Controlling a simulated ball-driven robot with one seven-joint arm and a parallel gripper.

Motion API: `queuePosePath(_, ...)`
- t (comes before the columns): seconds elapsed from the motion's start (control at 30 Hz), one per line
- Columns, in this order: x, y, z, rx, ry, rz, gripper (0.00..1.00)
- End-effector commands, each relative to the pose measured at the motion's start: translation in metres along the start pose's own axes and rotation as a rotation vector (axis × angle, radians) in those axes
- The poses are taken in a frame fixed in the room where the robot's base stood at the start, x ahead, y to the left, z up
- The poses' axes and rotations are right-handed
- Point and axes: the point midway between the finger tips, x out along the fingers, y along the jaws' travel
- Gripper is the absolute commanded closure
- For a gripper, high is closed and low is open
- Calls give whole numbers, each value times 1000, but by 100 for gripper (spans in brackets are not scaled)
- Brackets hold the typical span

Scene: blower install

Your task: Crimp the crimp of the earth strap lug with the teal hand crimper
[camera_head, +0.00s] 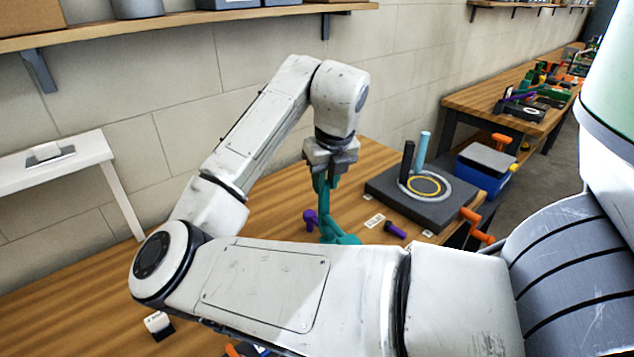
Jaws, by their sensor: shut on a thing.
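My gripper (330,158) points down over the wooden bench and is shut on the teal hand crimper (328,195). The crimper hangs below the fingers, and its lower teal part (340,238) reaches down near the bench top, partly hidden behind my forearm. I cannot tell whether its jaws are open or whether it touches anything. I cannot make out the earth strap lug or its crimp; my arm covers part of the bench.
Right of the crimper stands a dark grey block (425,195) with a ringed disc, a black post and a light blue post. Purple-handled pieces (395,229) and a small white label (374,220) lie close by. A blue box (485,170) stands beyond. The bench's left part (70,285) is mostly clear.

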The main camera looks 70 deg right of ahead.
Motion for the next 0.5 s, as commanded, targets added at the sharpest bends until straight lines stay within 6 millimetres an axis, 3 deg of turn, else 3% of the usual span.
queuePosePath(0.33,-2,1,0,-2,0,-1,100)
queuePosePath(0.5,8,0,-2,-2,1,-1,100)
